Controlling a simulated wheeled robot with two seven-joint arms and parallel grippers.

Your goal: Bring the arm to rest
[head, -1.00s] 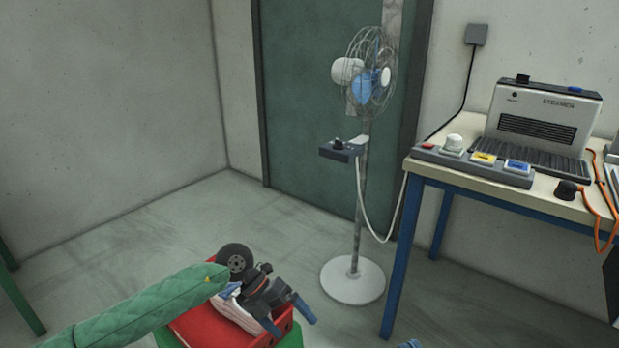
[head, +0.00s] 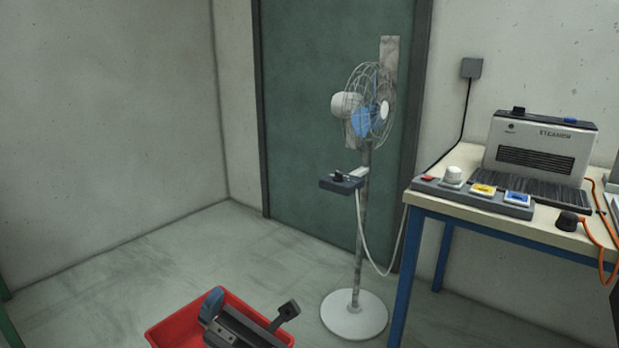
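My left gripper (head: 250,310) is at the bottom edge, over the red bin (head: 163,331). Its two fingers stand well apart, one with a blue tip on the left and a dark one on the right. Nothing shows between them. The rest of this arm is below the picture. My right gripper is not in view. The bin is cut off by the bottom edge and partly covered by my gripper, so most of its inside is hidden.
A standing fan (head: 368,110) with a round white base (head: 354,315) stands right of the bin. A table (head: 480,225) at the right carries a button panel (head: 475,197) and a steamer (head: 540,150). Orange and white cables hang down. The floor at left is clear.

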